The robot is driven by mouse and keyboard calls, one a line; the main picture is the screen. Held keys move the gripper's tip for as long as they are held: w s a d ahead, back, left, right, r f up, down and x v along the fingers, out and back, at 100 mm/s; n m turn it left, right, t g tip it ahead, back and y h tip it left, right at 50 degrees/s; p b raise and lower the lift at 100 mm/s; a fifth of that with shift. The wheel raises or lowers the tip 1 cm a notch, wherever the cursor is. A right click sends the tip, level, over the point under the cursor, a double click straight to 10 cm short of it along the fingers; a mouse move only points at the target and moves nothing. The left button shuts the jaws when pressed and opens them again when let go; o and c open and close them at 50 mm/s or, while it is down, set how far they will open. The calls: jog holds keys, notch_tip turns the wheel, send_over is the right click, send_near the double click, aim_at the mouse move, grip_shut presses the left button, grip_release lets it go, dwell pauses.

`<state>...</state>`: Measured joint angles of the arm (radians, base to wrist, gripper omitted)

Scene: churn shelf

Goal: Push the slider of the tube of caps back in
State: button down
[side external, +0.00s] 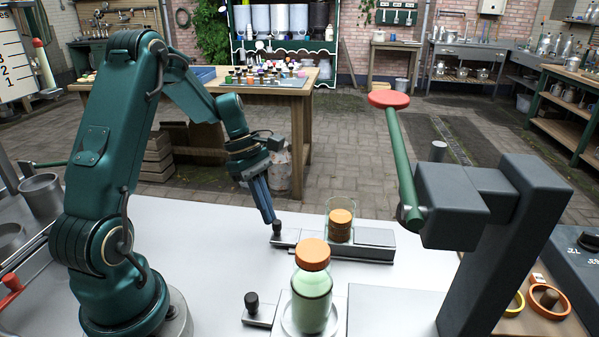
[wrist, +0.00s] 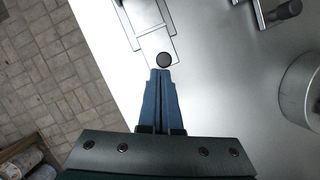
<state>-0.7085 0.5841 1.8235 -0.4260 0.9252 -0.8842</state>
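The tube of caps (side external: 340,222) is a clear upright glass with brown cork-like caps, standing on a grey metal base (side external: 375,240). Its slider (side external: 286,238) sticks out at the left of the base and bears a dark upright knob (side external: 277,228). In the wrist view the knob (wrist: 164,60) is just beyond my fingertips, on the light slider plate (wrist: 158,44). My gripper (side external: 270,221) has its blue fingers together, pointing down beside the knob. It also shows in the wrist view (wrist: 160,73), with nothing between the fingers. Whether the tips touch the knob cannot be told.
A green bottle with an orange cap (side external: 312,285) stands nearer the camera on a round plate. Another slider with a dark knob (side external: 252,304) is to its left. A grey press with a red-topped green lever (side external: 403,160) stands at right. The white table (side external: 190,225) is clear around my gripper.

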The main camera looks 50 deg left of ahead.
aim_at(299, 233)
jog(key=w+d, duration=0.3)
jog(key=d, duration=0.1)
jog(key=shift+w, duration=0.4)
